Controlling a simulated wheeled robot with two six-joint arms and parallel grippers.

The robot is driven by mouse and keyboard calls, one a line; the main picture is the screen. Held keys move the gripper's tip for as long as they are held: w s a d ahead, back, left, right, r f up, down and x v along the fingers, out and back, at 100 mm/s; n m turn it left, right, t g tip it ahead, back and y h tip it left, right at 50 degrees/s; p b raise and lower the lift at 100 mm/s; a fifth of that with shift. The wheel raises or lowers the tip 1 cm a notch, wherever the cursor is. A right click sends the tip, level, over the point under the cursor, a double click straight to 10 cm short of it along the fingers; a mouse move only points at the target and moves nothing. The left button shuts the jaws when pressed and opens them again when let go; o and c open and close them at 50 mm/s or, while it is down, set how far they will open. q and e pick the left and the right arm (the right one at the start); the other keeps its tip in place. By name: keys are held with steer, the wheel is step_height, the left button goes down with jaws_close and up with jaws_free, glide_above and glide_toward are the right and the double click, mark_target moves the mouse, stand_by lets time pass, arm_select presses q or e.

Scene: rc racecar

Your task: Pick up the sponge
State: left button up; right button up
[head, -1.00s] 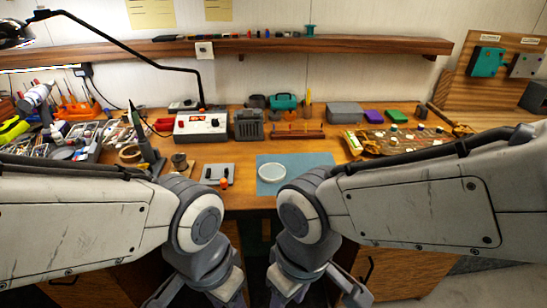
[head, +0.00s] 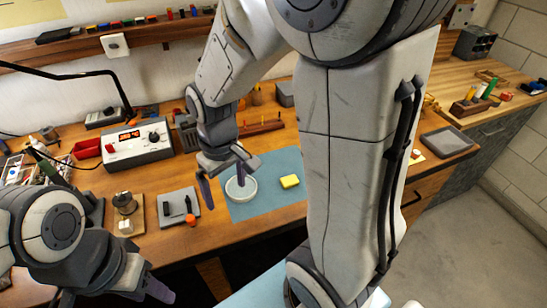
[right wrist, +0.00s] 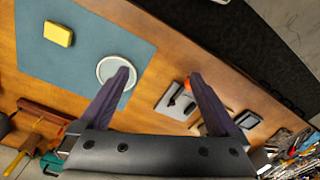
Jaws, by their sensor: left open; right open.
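The yellow sponge (head: 289,181) lies on the blue mat (head: 262,205), to the right of a round white dish (head: 241,189). In the right wrist view the sponge (right wrist: 58,33) is at the upper left, apart from my fingers. My right gripper (head: 222,186) is open and empty, with its fingers pointing down near the dish, to the left of the sponge. The right wrist view shows its two spread purple fingers (right wrist: 158,82). My left gripper (head: 110,293) is open at the lower left, in front of the bench and partly cut off by the frame.
Left of the mat are a grey plate with small tools (head: 179,208) and a spool on a wooden base (head: 126,210). Behind stand a red-display power supply (head: 138,144) and a wooden rack (head: 261,128). My right arm covers much of the bench right of the mat.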

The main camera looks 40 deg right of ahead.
steer(key=w+d+m+p, duration=0.2)
steer(key=w+d+m, duration=0.1)
steer(key=d, duration=0.8)
steer(key=m+p, duration=0.2)
glide_above(290, 179)
steer(key=f, duration=0.6)
steer(key=shift+s+f, duration=0.15)
steer(key=shift+s, duration=0.05)
steer(key=shift+f, duration=0.6)
step_height(290, 179, down, 5)
steer(key=shift+w+a+r+p, duration=0.1)
steer(key=shift+r+p, duration=0.1)
steer(key=shift+p, duration=0.95)
steer(key=shift+f, duration=0.3)
arm_select(q)
step_height(290, 179, up, 8)
steer(key=shift+f, duration=0.2)
steer(key=shift+s, duration=0.1)
arm_select(e)
steer(key=c, duration=1.4)
